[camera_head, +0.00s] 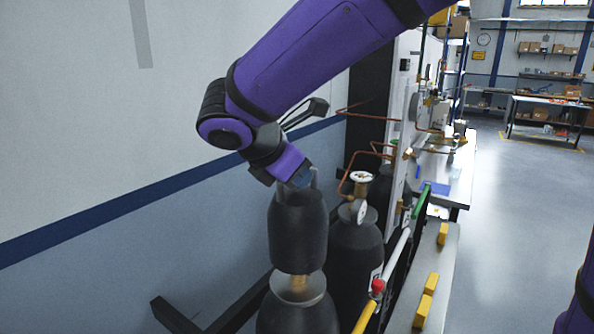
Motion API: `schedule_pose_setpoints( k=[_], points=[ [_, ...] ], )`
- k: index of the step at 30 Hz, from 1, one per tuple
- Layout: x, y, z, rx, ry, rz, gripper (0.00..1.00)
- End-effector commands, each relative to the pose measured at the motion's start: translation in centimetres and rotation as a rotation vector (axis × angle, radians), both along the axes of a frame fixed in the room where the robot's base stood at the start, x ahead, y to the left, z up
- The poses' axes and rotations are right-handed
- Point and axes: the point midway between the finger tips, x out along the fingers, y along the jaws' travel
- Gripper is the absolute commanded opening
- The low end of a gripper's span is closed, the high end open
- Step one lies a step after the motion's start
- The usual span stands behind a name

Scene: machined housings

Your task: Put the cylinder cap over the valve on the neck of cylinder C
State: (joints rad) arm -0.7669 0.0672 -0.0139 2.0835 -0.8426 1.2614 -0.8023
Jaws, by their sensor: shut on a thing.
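My gripper (299,178) is shut on the top of a dark grey cylinder cap (298,232). The cap hangs nearly upright, open end down. Directly below it in the picture stands a dark gas cylinder (298,316) with a pale collar at its neck. A brass valve (298,284) shows on this neck just under the cap's lower rim. The valve's upper part is hidden by the cap, and I cannot tell whether the rim is around it or in front of it. No letter is readable on this cylinder, so I cannot confirm that it is C.
Another dark cylinder (356,262) with a gauge (361,178) and copper pipe stands close at the right. A rail with a red knob (377,286) and a ledge with yellow blocks (427,300) lie farther right. The wall (120,200) is at the left.

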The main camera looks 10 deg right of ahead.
Motion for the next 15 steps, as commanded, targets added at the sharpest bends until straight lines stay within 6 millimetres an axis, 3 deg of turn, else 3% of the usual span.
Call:
schedule_pose_setpoints(
  k=[15],
  points=[
    [0.01,-0.02,-1.0,0.0,-0.001,-0.001,0.0]
  ],
)
